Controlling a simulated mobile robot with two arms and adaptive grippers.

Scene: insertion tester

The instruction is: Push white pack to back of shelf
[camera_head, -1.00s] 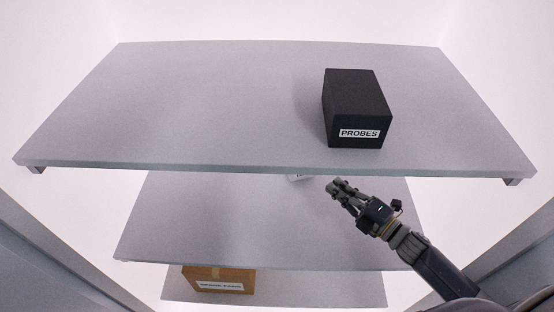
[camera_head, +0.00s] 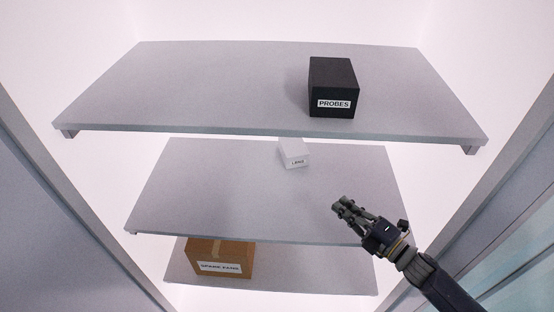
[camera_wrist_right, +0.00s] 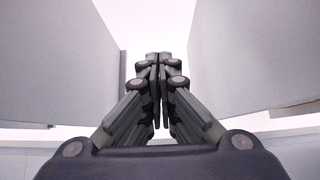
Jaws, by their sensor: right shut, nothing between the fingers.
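The white pack (camera_head: 294,153) is a small white box with a dark printed label on its front. It sits on the middle shelf (camera_head: 220,200), close under the front edge of the top shelf, which may hide part of its top. My right gripper (camera_head: 343,203) is shut and empty. In the head view it shows over the right part of the middle shelf, below and to the right of the white pack, apart from it. Its closed fingers also show in the right wrist view (camera_wrist_right: 158,62), where the pack is not seen. My left gripper is not in view.
A black box labelled PROBES (camera_head: 333,88) stands on the top shelf (camera_head: 220,90), right of centre. A brown carton (camera_head: 220,257) stands on the lower shelf (camera_head: 310,280) at the left. Upright side panels flank the shelves. The middle shelf is otherwise clear.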

